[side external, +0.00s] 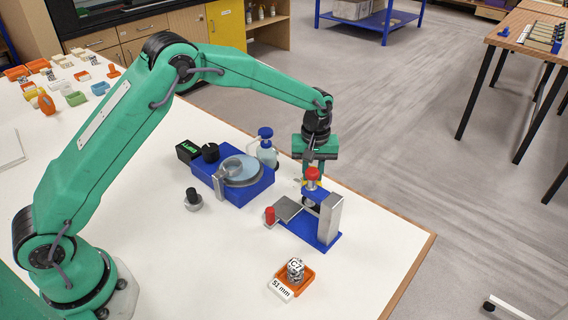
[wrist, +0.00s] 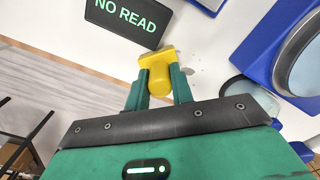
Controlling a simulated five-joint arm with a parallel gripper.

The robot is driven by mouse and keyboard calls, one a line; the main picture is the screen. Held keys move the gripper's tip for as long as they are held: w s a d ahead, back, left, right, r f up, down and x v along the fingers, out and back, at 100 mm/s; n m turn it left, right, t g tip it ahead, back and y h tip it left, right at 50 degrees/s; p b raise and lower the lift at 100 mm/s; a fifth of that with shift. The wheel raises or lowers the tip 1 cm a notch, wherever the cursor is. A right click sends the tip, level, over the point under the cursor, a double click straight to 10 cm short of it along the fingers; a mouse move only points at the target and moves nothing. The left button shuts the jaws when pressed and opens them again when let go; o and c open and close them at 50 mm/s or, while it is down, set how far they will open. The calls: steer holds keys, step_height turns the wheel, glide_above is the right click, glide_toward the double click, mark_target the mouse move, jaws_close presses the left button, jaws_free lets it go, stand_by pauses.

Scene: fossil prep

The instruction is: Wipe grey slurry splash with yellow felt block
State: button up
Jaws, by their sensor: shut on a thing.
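My gripper (wrist: 160,85) has its two green fingers closed on the sides of the yellow felt block (wrist: 160,70), which shows between and beyond the fingertips in the wrist view. I cannot tell whether the block touches the table.
The blue stand (side external: 328,235) is close in front of my gripper. A blue machine with a round disc (side external: 240,170) and a spray bottle (side external: 267,150) stand to its left. An orange tray (side external: 306,282) is nearer the front. A dark display (wrist: 125,18) reads "NO READ". The table's edge is near.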

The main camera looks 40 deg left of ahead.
steer(key=shift+a+f, duration=0.15)
steer(key=shift+a, duration=1.8)
steer(key=shift+a, duration=1.85)
steer(key=shift+r, duration=3.15)
steer(key=shift+r, duration=0.15)
steer(key=shift+r, duration=1.35)
